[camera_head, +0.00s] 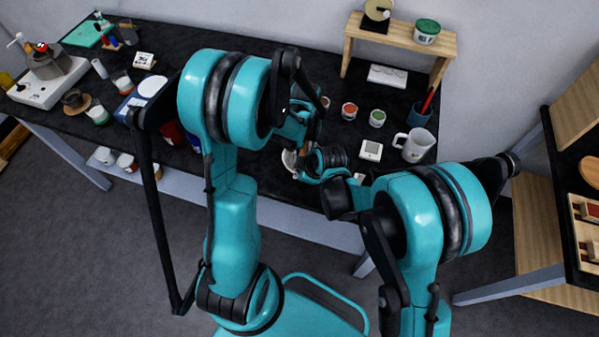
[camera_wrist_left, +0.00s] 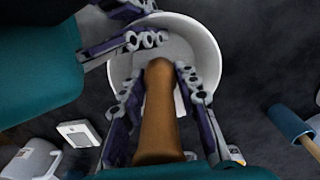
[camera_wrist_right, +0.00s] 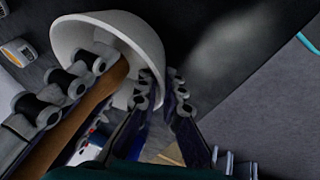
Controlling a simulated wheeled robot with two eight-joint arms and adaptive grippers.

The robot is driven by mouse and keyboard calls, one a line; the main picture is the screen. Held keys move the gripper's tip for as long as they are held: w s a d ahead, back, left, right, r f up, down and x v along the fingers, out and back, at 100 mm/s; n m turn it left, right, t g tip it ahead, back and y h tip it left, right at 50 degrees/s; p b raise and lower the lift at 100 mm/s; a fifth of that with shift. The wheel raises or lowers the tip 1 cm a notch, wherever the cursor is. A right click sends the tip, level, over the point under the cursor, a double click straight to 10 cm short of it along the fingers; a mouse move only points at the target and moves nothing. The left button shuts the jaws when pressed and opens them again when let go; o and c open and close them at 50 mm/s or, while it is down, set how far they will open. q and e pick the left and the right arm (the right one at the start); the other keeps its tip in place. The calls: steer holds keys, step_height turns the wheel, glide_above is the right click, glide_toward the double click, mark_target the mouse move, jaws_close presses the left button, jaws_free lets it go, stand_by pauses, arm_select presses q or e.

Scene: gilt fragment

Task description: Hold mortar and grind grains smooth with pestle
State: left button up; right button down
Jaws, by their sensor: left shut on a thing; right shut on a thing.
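The white mortar (camera_head: 289,160) is on or just above the dark bench, mostly hidden behind my arms in the head view. It shows in the left wrist view (camera_wrist_left: 208,50) and right wrist view (camera_wrist_right: 135,35). My left gripper (camera_wrist_left: 160,95) is shut on the brown wooden pestle (camera_wrist_left: 157,125), whose lower end is inside the bowl. My right gripper (camera_wrist_right: 160,85) is shut on the mortar's rim; its fingers also show at the upper left of the left wrist view. I cannot make out grains in the bowl.
A white mug (camera_head: 415,146), a small scale (camera_head: 371,150) and small pots (camera_head: 349,110) stand to the right on the bench (camera_head: 240,36). A blue cup (camera_head: 420,115) with a red-handled tool stands behind the mug. Jars and a blue board crowd the left.

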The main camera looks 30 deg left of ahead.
arm_select(q)
steer(key=shift+f, duration=1)
stand_by(0.8)
steer(key=shift+s, duration=0.1)
steer(key=shift+s+d, duration=0.1)
steer(key=shift+s, duration=0.35)
steer(key=shift+w+d, duration=0.15)
steer(key=shift+w, duration=0.9)
steer(key=shift+s+a, duration=0.65)
steer(key=shift+a, duration=0.15)
steer(key=shift+d, duration=0.15)
